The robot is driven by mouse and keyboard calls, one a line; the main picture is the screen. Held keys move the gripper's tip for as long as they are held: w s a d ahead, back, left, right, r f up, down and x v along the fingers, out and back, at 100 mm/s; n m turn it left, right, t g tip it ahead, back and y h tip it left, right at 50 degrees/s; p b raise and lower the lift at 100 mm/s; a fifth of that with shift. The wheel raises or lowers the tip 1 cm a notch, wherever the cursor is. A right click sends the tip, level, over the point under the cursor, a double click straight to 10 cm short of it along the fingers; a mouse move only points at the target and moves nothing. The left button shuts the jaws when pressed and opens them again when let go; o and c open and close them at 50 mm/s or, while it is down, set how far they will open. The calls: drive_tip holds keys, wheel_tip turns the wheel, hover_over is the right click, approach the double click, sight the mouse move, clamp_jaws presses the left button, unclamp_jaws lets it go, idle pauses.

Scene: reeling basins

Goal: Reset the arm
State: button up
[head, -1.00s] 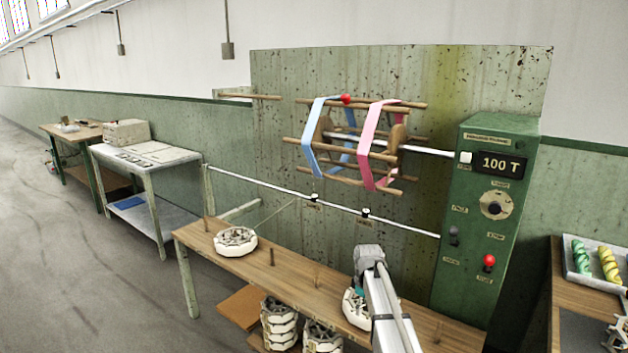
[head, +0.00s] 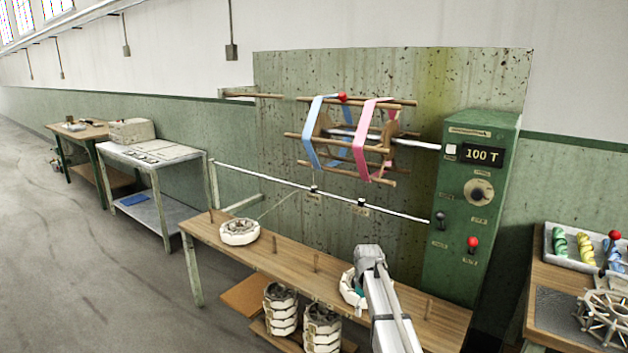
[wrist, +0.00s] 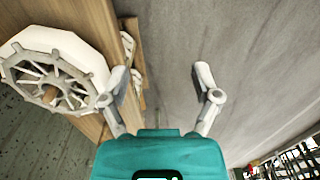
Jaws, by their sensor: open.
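My arm reaches up from the lower right in the head view, over the right part of the wooden bench (head: 288,268). The arm hides my gripper's fingers there. In the wrist view my gripper (wrist: 165,85) is open, with two grey fingers apart and nothing between them. Below the gap lies grey floor. A white spoked reel (wrist: 52,78) on a peg sits to the left of the fingers, apart from them. In the head view a white reel (head: 349,287) stands on the bench, partly hidden behind my arm.
Another white reel (head: 240,232) is at the bench's left end. Stacked reels (head: 281,310) stand below. Behind are the winding frame (head: 352,135) with blue and pink bands and the green control box (head: 470,205). A tray (head: 592,258) of coloured skeins is at right.

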drive_tip(key=s+d+f+m+b, duration=0.1)
drive_tip(key=s+f+m+b, duration=0.4)
drive_tip(key=s, duration=0.8)
drive_tip(key=s+d+f+m+b, duration=0.1)
drive_tip(key=s+f+m+b, duration=0.4)
drive_tip(key=s, duration=0.8)
wheel_tip(320, 180, up, 25)
drive_tip(key=p, duration=2.5)
drive_tip(key=shift+a+m, duration=0.15)
drive_tip(key=shift+m, duration=0.15)
